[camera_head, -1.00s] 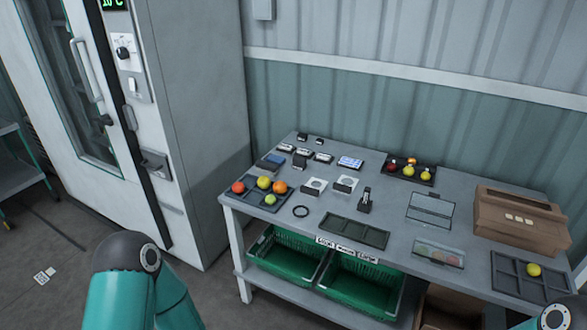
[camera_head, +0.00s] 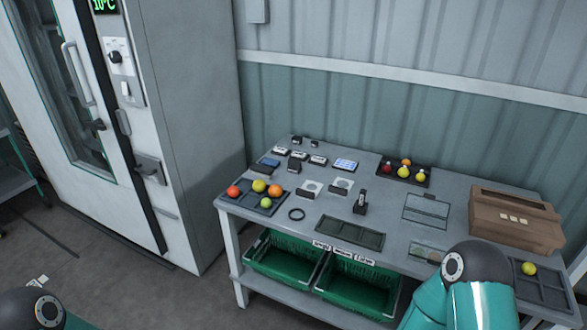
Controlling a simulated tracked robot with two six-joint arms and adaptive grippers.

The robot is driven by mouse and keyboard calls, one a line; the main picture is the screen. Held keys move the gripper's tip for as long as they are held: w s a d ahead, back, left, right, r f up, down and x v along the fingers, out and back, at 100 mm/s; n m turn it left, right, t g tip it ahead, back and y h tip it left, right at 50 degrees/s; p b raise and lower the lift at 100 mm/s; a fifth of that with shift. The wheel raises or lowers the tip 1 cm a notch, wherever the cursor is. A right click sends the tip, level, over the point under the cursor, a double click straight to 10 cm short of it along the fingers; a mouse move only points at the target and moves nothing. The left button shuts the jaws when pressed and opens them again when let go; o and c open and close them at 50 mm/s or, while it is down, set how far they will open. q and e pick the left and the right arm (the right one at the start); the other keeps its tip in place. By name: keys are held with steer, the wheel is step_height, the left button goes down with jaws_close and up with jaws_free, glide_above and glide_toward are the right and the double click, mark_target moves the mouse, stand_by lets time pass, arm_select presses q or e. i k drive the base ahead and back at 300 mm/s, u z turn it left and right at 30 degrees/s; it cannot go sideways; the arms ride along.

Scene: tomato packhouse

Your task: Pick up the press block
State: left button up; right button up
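Small dark blocks stand on the grey table (camera_head: 400,237). One block (camera_head: 295,162) stands near the left back beside small white-topped boxes, and two smaller ones sit behind, a left one (camera_head: 297,140) and a right one (camera_head: 316,143). A dark upright device (camera_head: 361,202) stands near the middle. I cannot tell which of these is the press block. Both my grippers are out of view; only arm links show, at the bottom left and over the table's right front.
A tray of tomatoes (camera_head: 239,200) is at the left, another (camera_head: 422,180) at the back. An empty dark tray (camera_head: 350,233) lies in front. A brown box (camera_head: 516,239) stands at the right. Green crates (camera_head: 357,287) sit below. My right arm hides part of the front right.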

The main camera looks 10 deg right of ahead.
mark_target(295, 166)
steer(key=u, duration=0.1)
steer(key=i, duration=1)
steer(key=z, duration=0.1)
